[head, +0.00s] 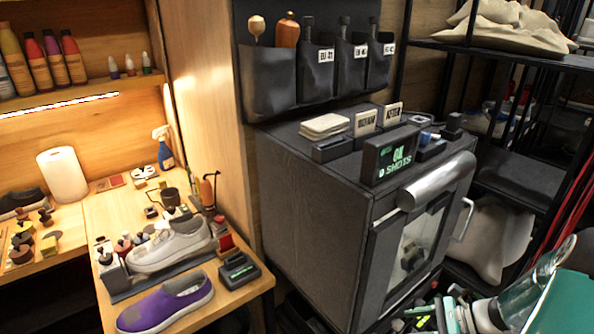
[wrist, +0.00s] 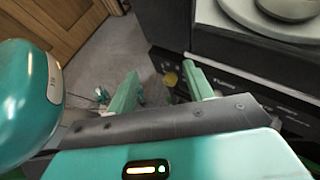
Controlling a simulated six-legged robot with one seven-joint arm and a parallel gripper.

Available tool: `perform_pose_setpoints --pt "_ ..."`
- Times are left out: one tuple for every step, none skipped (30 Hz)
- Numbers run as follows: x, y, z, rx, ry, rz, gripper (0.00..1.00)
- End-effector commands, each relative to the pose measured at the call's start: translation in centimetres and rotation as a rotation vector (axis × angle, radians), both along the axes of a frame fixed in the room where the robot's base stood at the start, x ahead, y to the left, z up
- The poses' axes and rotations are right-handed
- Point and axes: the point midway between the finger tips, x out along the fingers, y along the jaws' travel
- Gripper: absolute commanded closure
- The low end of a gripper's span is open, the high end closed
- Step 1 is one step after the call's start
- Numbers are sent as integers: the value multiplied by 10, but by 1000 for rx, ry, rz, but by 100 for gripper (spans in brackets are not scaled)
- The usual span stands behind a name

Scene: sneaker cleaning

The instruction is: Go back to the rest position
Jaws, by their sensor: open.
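My gripper (wrist: 162,90) shows in the wrist view with its two green fingers apart. Nothing sits between the fingertips; the grey floor (wrist: 150,50) and a small yellow spot lie beyond them. In the head view, green and white parts of my arm show at the lower right, in front of the dark cabinet. A white-grey sneaker (head: 172,246) sits on a dark stand on the wooden bench, and a purple shoe (head: 165,304) lies at the front edge. My gripper is apart from both shoes.
The dark cabinet (head: 310,215) with a glass door and metal handle stands in the middle. Black shelving (head: 512,187) stands at the right. A wooden door (wrist: 55,30) and dark equipment with a pale round top (wrist: 265,20) show in the wrist view.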

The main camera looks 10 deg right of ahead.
Motion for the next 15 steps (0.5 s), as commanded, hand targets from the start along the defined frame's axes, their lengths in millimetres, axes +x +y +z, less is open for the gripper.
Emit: perform_pose_setpoints --pt "2 12 16 -67 -22 73 48" --pt "2 18 24 -103 -34 112 48" --pt "2 26 34 -154 -52 166 48" --pt "1 33 41 -189 -65 207 48" --pt "1 39 48 -225 -80 246 48" --pt "0 47 58 -273 -100 300 48" --pt "-2 53 65 -308 -115 339 48" --pt "-3 59 72 -342 -131 378 48" --pt "-4 67 81 -388 -153 429 48" --pt "-6 72 87 -422 -169 465 48" --pt "-8 77 94 -454 -186 502 48" --pt "-10 84 102 -495 -208 547 48" --pt "-12 89 108 -526 -225 582 48" --pt "-13 93 114 -556 -243 614 48" --pt "-16 100 121 -594 -265 657 48"
